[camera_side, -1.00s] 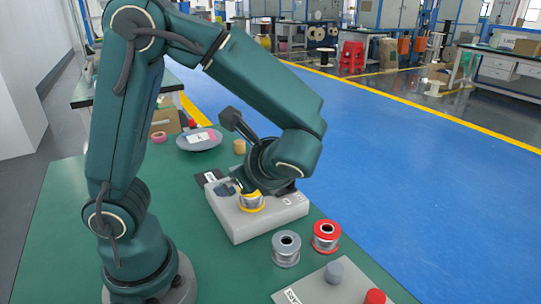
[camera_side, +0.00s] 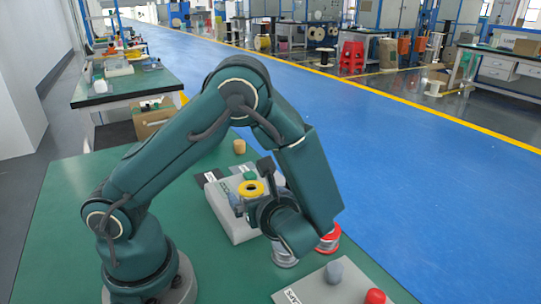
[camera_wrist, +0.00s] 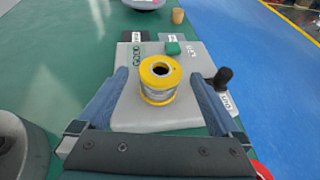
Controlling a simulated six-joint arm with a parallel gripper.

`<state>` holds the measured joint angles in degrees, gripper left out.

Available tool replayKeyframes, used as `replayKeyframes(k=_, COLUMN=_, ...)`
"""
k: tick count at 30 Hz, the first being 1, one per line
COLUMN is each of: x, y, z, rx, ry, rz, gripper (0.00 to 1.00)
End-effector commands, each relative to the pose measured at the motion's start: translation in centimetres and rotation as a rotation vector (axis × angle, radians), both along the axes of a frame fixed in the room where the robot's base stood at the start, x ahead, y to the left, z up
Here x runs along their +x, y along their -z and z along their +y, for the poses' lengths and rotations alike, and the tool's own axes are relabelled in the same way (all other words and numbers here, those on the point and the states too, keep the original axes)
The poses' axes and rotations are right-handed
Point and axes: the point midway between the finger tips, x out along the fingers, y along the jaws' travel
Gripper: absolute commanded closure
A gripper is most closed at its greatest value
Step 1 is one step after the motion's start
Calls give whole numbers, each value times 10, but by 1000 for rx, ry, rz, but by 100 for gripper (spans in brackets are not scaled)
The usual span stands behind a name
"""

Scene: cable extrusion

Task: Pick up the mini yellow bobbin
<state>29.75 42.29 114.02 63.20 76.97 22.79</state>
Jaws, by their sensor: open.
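The mini yellow bobbin (camera_wrist: 160,80) has yellow flanges and silvery wire. It stands upright on a light grey block in the wrist view, and its yellow top shows in the side view (camera_side: 251,187). My gripper (camera_wrist: 159,76) is open, with one blue-grey finger to the left of the bobbin and one to the right. Gaps show between the fingers and the bobbin. In the side view my gripper (camera_side: 246,197) is low at the block, and my wrist partly hides the bobbin's lower part.
The grey block (camera_side: 228,219) also carries a green piece (camera_wrist: 173,48). A black knob (camera_wrist: 223,78) stands right of the right finger. A red spool (camera_side: 329,239) and a grey spool (camera_side: 285,256) are partly behind my wrist. A tan cylinder (camera_side: 239,146) stands farther back.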

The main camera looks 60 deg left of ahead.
Motion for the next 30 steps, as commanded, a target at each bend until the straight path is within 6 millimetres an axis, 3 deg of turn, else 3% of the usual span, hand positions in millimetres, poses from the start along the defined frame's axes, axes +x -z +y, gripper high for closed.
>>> replayKeyframes(k=7, x=0, y=0, z=1, rx=0, ry=0, rz=1, gripper=0)
replayKeyframes(k=12, x=0, y=0, z=1, rx=0, ry=0, rz=0, gripper=65)
replayKeyframes(k=14, x=0, y=0, z=1, rx=0, ry=0, rz=0, gripper=88)
replayKeyframes(k=15, x=0, y=0, z=1, rx=1, ry=0, rz=0, gripper=92)
replayKeyframes(k=25, x=0, y=-3, z=1, rx=0, ry=0, rz=-1, gripper=92)
replayKeyframes(k=30, x=0, y=-13, z=1, rx=1, ry=-1, rz=-3, gripper=92)
